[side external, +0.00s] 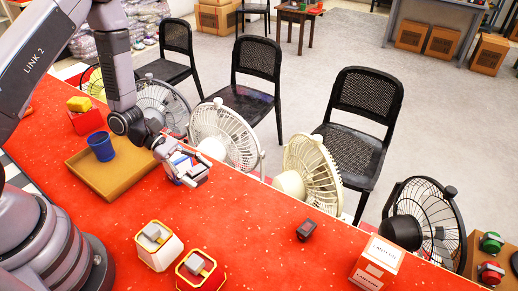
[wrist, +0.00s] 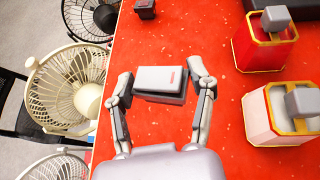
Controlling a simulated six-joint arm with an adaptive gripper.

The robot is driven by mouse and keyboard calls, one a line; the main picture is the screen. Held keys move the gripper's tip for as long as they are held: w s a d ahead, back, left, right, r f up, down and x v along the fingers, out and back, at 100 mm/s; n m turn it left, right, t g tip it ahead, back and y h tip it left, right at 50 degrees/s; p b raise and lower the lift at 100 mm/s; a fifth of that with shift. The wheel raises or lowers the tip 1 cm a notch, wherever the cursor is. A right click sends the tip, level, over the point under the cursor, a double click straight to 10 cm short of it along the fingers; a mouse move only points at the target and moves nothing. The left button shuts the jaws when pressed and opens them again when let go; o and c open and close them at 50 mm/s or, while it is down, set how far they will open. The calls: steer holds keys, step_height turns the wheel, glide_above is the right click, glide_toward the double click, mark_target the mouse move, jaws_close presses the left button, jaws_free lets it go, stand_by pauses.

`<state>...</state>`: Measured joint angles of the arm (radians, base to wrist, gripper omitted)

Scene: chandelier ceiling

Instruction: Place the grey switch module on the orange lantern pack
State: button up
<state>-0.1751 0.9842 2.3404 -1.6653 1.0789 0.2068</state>
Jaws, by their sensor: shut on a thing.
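My gripper (side external: 186,172) is above the red table, near its far edge, to the right of the wooden tray. In the wrist view my gripper (wrist: 163,88) is shut on a grey block with a small red mark, which I take as the grey switch module (wrist: 158,78). The side external view shows the held block only partly, among the fingers. The orange lantern pack (side external: 377,265) is a white and orange lettered box at the table's front right, well away from my gripper. The wrist view does not show it.
A small dark block (side external: 306,230) lies between gripper and pack. Two light and red holders (side external: 158,245) with grey-topped pieces stand at the front. A blue cup (side external: 101,146) stands on the wooden tray (side external: 122,186). Several fans, such as the cream one (side external: 312,172), line the far edge.

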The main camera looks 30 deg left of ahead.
steer(key=s+d+r+m+g, duration=0.1)
steer(key=d+r, duration=0.4)
steer(key=d, duration=0.5)
steer(key=s+d+r+m+g, duration=0.1)
steer(key=d+r, duration=0.3)
steer(key=d, duration=0.5)
steer(key=s+d+r+m+g, duration=0.1)
steer(key=d+r, duration=0.4)
steer(key=d, duration=0.5)
glide_above(384, 253)
steer(key=f, duration=0.9)
steer(key=shift+s+a, duration=0.25)
steer(key=shift+a, duration=0.15)
steer(key=shift+w+d+f, duration=0.2)
steer(key=shift+d+f, duration=0.1)
steer(key=shift+f, duration=0.05)
steer(key=shift+w+d+f, duration=0.1)
steer(key=shift+d+f, duration=0.05)
steer(key=shift+f, duration=1.5)
steer(key=shift+f, duration=0.1)
steer(key=o, duration=1.1)
